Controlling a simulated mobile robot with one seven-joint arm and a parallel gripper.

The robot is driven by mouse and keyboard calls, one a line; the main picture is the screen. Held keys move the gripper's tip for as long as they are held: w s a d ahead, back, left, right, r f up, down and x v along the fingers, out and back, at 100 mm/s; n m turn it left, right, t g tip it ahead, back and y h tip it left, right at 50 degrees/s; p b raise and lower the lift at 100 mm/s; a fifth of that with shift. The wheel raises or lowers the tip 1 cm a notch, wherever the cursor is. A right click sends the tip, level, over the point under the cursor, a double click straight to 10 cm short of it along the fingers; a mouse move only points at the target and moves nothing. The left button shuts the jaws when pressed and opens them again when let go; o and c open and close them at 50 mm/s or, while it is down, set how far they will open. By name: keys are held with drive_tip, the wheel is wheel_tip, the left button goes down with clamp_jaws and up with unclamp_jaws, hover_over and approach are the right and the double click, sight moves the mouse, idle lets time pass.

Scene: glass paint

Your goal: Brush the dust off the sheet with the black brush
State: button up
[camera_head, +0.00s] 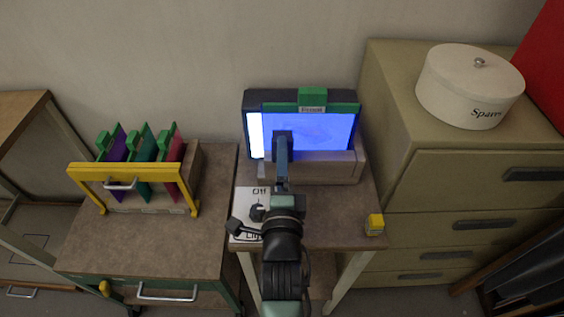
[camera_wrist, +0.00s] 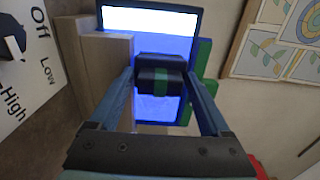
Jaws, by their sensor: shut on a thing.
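The blue sheet (camera_head: 332,130) stands upright, lit from behind, with a green strip along its top edge. It also shows in the wrist view (camera_wrist: 158,112). My gripper (camera_head: 282,146) is in front of the sheet's left part. In the wrist view my gripper's two fingers are shut on the black brush (camera_wrist: 147,72), a dark block with a green band. The brush covers the middle of the sheet there. I cannot tell whether its bristles touch the sheet, and no dust can be made out.
A dial plate (camera_head: 240,216) marked Off, Low and High lies left of my arm. A small yellow-topped block (camera_head: 375,225) sits at the table's right edge. A yellow-framed rack (camera_head: 134,172) holds coloured sheets at the left. A white tin (camera_head: 470,85) stands on the cabinet at the right.

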drive_tip(key=shift+w, duration=0.35)
idle(0.3)
drive_tip(key=shift+d, duration=0.75)
drive_tip(key=shift+s+d+f+b, duration=0.1)
drive_tip(key=shift+d+f+b, duration=0.05)
drive_tip(key=shift+d+b, duration=0.6)
drive_tip(key=shift+b, duration=0.5)
drive_tip(key=shift+d+b, duration=0.5)
drive_tip(key=shift+b, duration=0.1)
